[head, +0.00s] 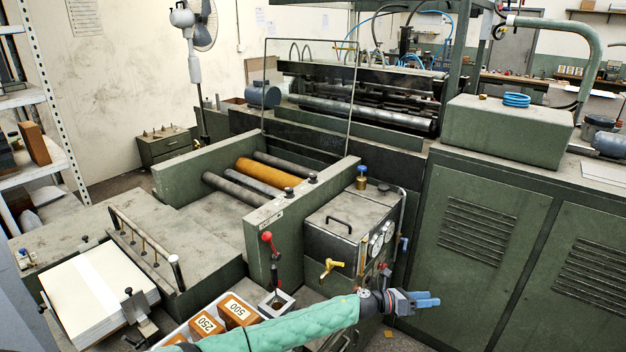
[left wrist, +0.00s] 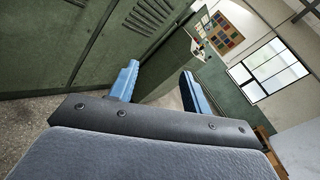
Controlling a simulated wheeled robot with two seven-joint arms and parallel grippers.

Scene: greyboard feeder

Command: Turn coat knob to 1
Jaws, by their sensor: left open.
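My left arm in a green sleeve comes in from the bottom of the head view. My left gripper (head: 422,299) has blue fingers and points right, in front of the green cabinets. In the left wrist view the two blue fingers (left wrist: 159,82) stand apart with nothing between them. A control box (head: 352,228) with round gauges (head: 380,241) on its front stands just behind and left of the gripper. I cannot tell which fitting is the coat knob; any marking is too small to read, and my arm hides the lower front. My right gripper is not in view.
A yellow valve handle (head: 332,267) and a red-knobbed lever (head: 268,240) stand near my arm. Blocks marked 250 and 500 (head: 238,311) sit in a tray below. A board stack (head: 98,293) lies at left. Green cabinets (head: 487,240) close off the right.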

